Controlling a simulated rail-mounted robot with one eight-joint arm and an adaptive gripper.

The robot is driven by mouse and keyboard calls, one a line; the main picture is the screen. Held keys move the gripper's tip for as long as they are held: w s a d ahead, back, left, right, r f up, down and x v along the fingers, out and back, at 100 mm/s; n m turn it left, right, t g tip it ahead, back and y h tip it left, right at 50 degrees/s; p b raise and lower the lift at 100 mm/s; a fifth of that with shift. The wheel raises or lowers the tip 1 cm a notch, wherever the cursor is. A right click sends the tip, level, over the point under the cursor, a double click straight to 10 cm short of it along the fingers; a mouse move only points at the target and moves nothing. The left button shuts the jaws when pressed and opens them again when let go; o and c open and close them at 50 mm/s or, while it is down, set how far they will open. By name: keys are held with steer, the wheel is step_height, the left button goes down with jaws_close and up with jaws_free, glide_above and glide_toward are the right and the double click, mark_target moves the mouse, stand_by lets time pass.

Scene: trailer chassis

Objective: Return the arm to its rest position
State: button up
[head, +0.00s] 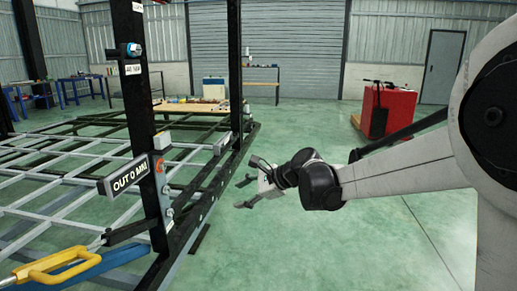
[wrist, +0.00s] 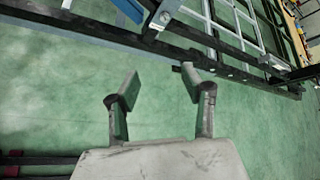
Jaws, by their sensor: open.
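My gripper (head: 247,184) is at the end of my white arm, which reaches in from the right in the head view. It is over the open green floor, to the right of the trailer chassis (head: 197,219). In the wrist view my gripper (wrist: 160,76) shows two fingers spread apart with only floor between them. Nothing is held. The near rail of the chassis (wrist: 172,46) lies beyond the fingertips in the wrist view.
A black post (head: 142,100) with a sign (head: 130,175) stands on the chassis side. A yellow handle (head: 58,266) is at the lower left. A red cart (head: 388,110) and a wooden-topped bench (head: 190,107) stand farther back. The floor between chassis and cart is mostly clear.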

steer(key=s+d+r+n+t+h, duration=0.1)
steer(key=s+d+n+h, duration=0.25)
steer(key=s+d, duration=0.45)
steer(key=s+d+r+n+h, duration=0.2)
steer(key=s+d+n, duration=0.25)
steer(key=s, duration=0.45)
steer(key=s+d+f+n+t+h, duration=0.1)
steer(key=s+d+f+n+h, duration=0.2)
steer(key=s+d, duration=0.45)
steer(key=s+d+f+n+h, duration=0.25)
steer(key=s+d+n, duration=0.2)
steer(key=s, duration=0.55)
step_height(320, 180, up, 18)
steer(key=p, duration=1.8)
steer(key=shift+w+d+f+y, duration=0.15)
steer(key=shift+w+d+y, duration=0.15)
steer(key=shift+y, duration=0.1)
